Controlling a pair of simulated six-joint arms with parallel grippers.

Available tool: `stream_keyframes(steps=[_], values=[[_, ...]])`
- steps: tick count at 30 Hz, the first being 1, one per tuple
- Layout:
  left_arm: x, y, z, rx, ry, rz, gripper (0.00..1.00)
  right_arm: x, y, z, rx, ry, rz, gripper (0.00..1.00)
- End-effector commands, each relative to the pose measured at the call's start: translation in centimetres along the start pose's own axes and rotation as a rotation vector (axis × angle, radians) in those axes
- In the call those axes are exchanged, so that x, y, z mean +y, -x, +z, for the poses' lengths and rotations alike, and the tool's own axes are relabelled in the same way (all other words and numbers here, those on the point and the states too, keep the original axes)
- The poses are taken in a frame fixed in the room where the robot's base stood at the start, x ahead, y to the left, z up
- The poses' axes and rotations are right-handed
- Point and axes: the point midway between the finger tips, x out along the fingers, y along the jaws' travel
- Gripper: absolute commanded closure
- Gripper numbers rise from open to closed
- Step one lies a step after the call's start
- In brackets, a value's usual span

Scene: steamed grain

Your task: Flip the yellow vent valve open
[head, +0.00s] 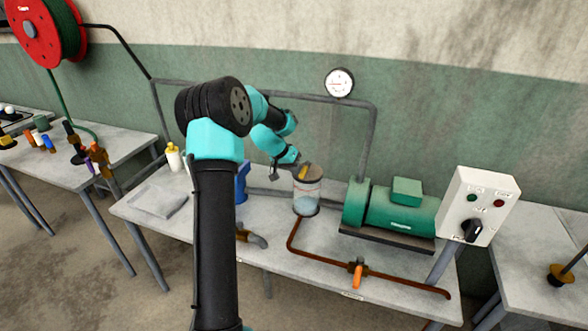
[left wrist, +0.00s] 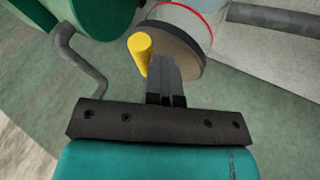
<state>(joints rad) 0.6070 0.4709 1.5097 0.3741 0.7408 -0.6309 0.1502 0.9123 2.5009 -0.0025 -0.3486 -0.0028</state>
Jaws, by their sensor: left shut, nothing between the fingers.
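The yellow vent valve (left wrist: 141,50) is a short yellow handle on the dark lid of a clear cylinder. In the left wrist view it stands just left of my left gripper's fingers (left wrist: 161,70), close beside them; whether they touch I cannot tell. My left gripper is shut with nothing between its fingers. In the head view the valve (head: 303,171) shows small on top of the clear cylinder (head: 306,197), with my left gripper (head: 297,165) at its left. My right gripper is not in view.
A green motor pump (head: 402,208) stands right of the cylinder. A control box (head: 478,206) with a black knob is farther right. A copper pipe with an orange valve (head: 358,272) runs along the table front. A blue object (head: 241,182) and white bottle (head: 174,157) stand left.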

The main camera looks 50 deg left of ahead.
Motion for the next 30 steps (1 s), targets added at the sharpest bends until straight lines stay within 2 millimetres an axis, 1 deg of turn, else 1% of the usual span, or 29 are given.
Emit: stream_keyframes(steps=[1,5,11,12,21,24,27,30], values=[[0.6,-0.6,0.4,-0.018,0.001,0.017,1.00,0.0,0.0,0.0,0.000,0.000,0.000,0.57],[-0.1,-0.1,0.3,-0.017,0.000,0.016,1.00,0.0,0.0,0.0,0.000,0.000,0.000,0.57],[-2.2,1.5,-0.3,-0.008,-0.008,0.009,1.00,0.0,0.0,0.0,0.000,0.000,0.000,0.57],[-2.4,2.1,-0.5,-0.006,-0.010,0.007,1.00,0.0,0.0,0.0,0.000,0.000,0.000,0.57],[-2.2,8.2,-0.3,-0.002,-0.010,0.005,1.00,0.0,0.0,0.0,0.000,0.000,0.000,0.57],[-2.2,9.8,-0.3,-0.004,-0.010,0.005,1.00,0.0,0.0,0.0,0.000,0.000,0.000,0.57],[-2.2,11.0,-0.2,-0.003,-0.010,0.004,1.00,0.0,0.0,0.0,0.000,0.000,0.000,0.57],[-2.2,11.6,-0.2,-0.004,-0.010,0.004,1.00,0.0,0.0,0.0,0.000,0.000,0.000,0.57]])
